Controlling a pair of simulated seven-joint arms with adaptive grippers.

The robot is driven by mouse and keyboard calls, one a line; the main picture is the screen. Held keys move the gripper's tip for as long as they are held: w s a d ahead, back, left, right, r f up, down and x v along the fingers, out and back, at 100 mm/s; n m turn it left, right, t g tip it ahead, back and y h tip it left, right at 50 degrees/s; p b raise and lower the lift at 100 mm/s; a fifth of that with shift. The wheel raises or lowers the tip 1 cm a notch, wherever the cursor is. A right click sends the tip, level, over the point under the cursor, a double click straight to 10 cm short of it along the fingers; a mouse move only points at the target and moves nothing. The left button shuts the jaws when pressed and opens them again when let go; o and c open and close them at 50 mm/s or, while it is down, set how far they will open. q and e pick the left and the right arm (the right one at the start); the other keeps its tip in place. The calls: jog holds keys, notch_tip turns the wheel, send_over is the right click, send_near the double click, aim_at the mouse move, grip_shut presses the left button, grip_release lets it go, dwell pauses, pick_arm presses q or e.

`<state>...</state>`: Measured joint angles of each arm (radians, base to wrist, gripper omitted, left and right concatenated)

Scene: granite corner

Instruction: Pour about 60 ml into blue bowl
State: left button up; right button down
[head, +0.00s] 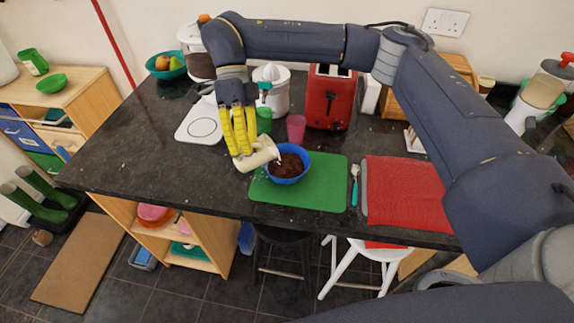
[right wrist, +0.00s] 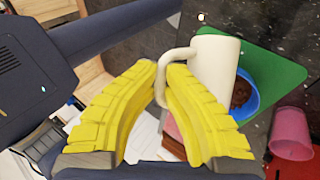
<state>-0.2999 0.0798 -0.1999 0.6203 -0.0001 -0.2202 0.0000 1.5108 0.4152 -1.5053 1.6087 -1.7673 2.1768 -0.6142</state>
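The blue bowl (head: 288,178) stands on the green mat and holds something dark brown; it also shows in the right wrist view (right wrist: 250,104). A cream mug (head: 257,154) is tipped on its side just left of the bowl, its mouth facing the bowl's rim. My right gripper (head: 241,148), with yellow fingers, is shut on the mug's handle, as the right wrist view shows; there the mug (right wrist: 214,62) is beyond the fingertips (right wrist: 161,80). I cannot tell whether liquid is flowing. The mug's inside is hidden. My left gripper is not in view.
The green mat (head: 325,187) lies near the counter's front edge. A pink cup (head: 296,128) and green cup (head: 264,121) stand behind the bowl. A red toaster (head: 331,98) is farther back. A teal-handled utensil (head: 354,188) and red cloth (head: 405,192) lie right.

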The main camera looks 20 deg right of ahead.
jog(key=shift+d+r, duration=0.15)
jog(key=shift+s+d+n+t+y+p, duration=0.1)
jog(key=shift+d+n+t+y+p, duration=0.2)
jog(key=shift+y+p, duration=0.1)
dwell(0.8)
